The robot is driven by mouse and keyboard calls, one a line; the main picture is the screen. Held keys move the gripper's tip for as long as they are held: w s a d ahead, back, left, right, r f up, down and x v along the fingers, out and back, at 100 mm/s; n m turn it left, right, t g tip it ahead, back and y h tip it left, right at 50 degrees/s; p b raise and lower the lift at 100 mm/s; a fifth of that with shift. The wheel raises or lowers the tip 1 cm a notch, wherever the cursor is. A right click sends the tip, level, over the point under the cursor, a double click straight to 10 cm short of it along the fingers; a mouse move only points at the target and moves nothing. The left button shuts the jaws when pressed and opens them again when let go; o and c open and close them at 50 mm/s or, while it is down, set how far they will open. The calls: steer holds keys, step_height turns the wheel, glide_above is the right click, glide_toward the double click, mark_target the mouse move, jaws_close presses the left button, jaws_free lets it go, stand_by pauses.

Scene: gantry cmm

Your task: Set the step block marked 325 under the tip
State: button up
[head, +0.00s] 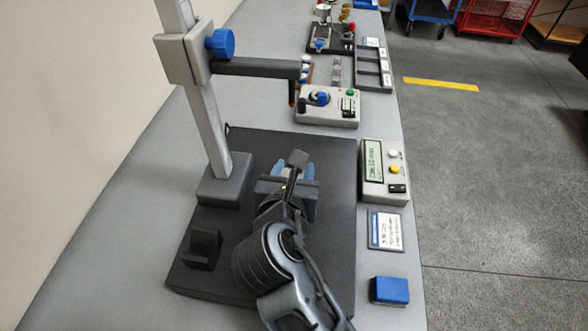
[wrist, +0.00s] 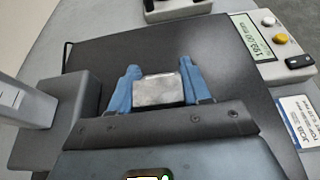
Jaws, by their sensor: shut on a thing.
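A grey metal block (wrist: 158,90) sits between the blue fingers of my gripper (wrist: 158,84) in the wrist view. My gripper is shut on it; no mark on the block can be read. In the head view my gripper (head: 288,180) is over the dark base plate (head: 335,215), right of the column foot; I cannot tell its height. The column's horizontal arm (head: 255,67) reaches right at the back, with a thin dark and red stem (head: 292,92) at its end. I cannot clearly make out the tip.
A readout box (head: 372,160) and a job card (head: 385,231) lie right of the plate. A blue block (head: 389,290) is at the front right and a dark notched block (head: 203,248) at the plate's left. A control box (head: 328,107) stands behind. The grey column (head: 207,120) is at the left.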

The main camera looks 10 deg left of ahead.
steer(key=shift+f, duration=0.2)
steer(key=o, duration=1.3)
steer(key=shift+o, duration=0.2)
steer(key=shift+v, duration=3.9)
